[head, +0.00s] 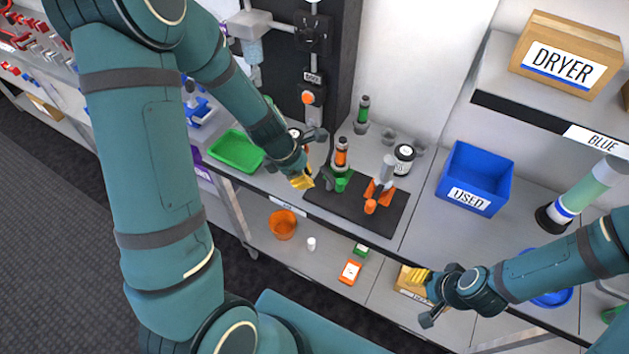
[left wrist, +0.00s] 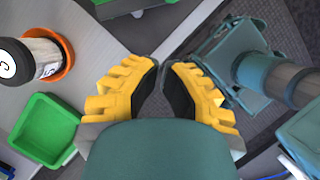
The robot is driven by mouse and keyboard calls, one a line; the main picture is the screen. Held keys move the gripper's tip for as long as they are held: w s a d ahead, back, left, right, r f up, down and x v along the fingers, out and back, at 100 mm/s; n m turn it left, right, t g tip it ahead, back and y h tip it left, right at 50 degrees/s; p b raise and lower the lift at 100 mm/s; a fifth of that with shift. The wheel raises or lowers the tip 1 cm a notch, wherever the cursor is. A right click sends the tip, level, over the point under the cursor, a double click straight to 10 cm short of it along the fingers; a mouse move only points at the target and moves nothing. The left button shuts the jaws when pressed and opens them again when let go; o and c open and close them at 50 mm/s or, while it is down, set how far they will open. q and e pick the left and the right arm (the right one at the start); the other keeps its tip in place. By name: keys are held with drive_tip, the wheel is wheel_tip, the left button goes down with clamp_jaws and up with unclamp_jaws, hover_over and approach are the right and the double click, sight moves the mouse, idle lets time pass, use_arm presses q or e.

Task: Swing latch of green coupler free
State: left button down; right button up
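The green coupler (head: 341,184) sits on the dark mat at the bench's front, below a small bottle with an orange band (head: 341,155). A grey part (head: 327,180) shows beside its left side; I cannot tell whether it is the latch. My left gripper (head: 302,181) is just left of the coupler, apart from it. In the left wrist view its yellow fingers (left wrist: 160,88) have a narrow gap and hold nothing. The coupler is not clearly seen there. My right gripper (head: 417,276) is low at the right, in front of the bench, away from the coupler; its opening is unclear.
An orange coupler (head: 370,206) with a grey and orange fitting (head: 384,178) stands right of the green one on the dark mat (head: 393,222). A green tray (head: 237,151) lies left. A blue USED bin (head: 475,178) and a black-lidded jar (head: 404,158) stand right.

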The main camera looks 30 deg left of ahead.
use_arm(q)
drive_tip(key=v, duration=0.2)
drive_tip(key=p+v, duration=0.1)
drive_tip(key=v, duration=0.1)
drive_tip(key=p+v, duration=0.1)
drive_tip(key=v, duration=0.1)
drive_tip(key=shift+w+d, duration=0.1)
drive_tip(key=shift+w, duration=0.2)
